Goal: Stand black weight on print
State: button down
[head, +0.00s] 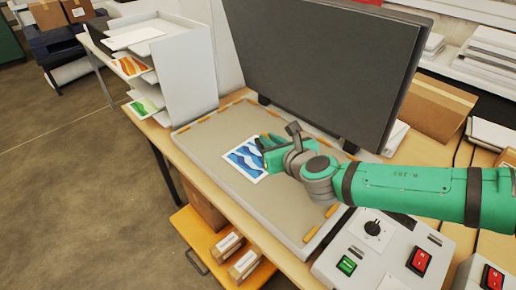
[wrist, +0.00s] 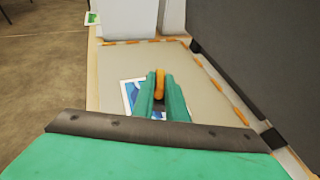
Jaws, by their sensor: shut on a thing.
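The print (head: 243,160), a white-edged sheet with blue waves, lies on the grey feed table (head: 202,141). In the wrist view the print (wrist: 128,94) is partly covered by my fingers. My gripper (head: 266,146) is low over the print's right side. In the wrist view my green fingers (wrist: 161,90) are shut on an upright orange piece (wrist: 160,82).
A large dark panel (head: 318,65) stands along the back of the feed table, close behind my gripper. A white tray rack (head: 185,70) with prints stands at the far left. The control box (head: 372,250) with switches is at the front right. Bare feed table surrounds the print.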

jog(key=w+a+f, duration=0.1)
jog(key=w+f, duration=0.1)
jog(key=w+a+f, duration=0.1)
jog(key=w+f, duration=0.1)
jog(key=w+a+f, duration=0.1)
jog(key=w+f, duration=0.1)
jog(key=shift+w, duration=0.25)
jog(key=shift+w+a+f, duration=0.15)
jog(key=shift+w+f, duration=0.3)
jog(key=shift+f, duration=0.1)
jog(key=f, duration=0.3)
jog(key=shift+w+f, duration=0.2)
jog(key=shift+w, duration=0.05)
jog(key=shift+s, duration=0.1)
jog(key=shift+a+f, duration=0.1)
jog(key=shift+f, duration=0.1)
jog(key=c, duration=1.8)
grip_release()
jog(key=shift+o, duration=0.2)
